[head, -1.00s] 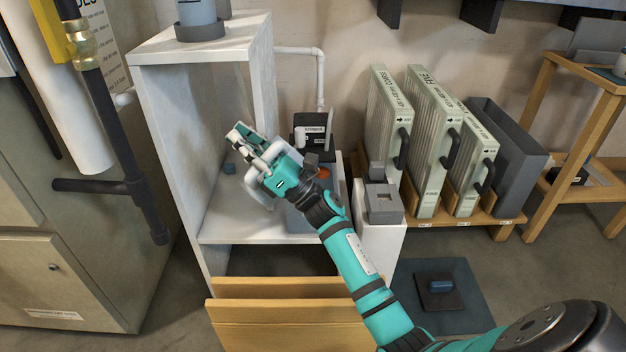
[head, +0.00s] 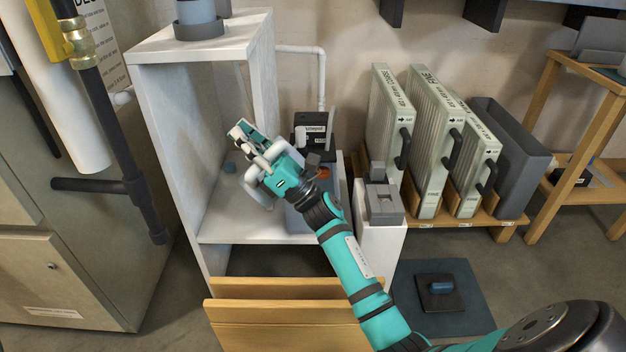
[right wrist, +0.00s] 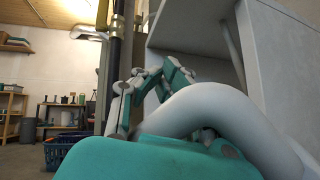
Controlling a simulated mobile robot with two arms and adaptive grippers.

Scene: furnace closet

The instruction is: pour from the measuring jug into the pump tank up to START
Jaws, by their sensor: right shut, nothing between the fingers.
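My right gripper (head: 244,131) is shut and empty, inside the open white cabinet, above its shelf. In the right wrist view its teal fingers (right wrist: 150,88) are close together, behind a curved white part. A grey tank-like box (head: 300,218) stands on the shelf, mostly hidden by my right arm; it may be the pump tank. A black pump unit (head: 312,130) with a white label is behind it. No START mark can be read. I cannot pick out the measuring jug for sure; a grey-blue cylinder (head: 196,14) stands in a dark grey ring on the cabinet top, cut by the frame. My left gripper is out of view.
A small blue cap-like piece (head: 229,167) lies on the shelf. A wooden drawer front (head: 290,312) is below. A grey block (head: 384,204) sits on a white pedestal at the right. Upright filters (head: 428,140) stand in a wooden rack. A dark mat (head: 450,305) lies on the floor.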

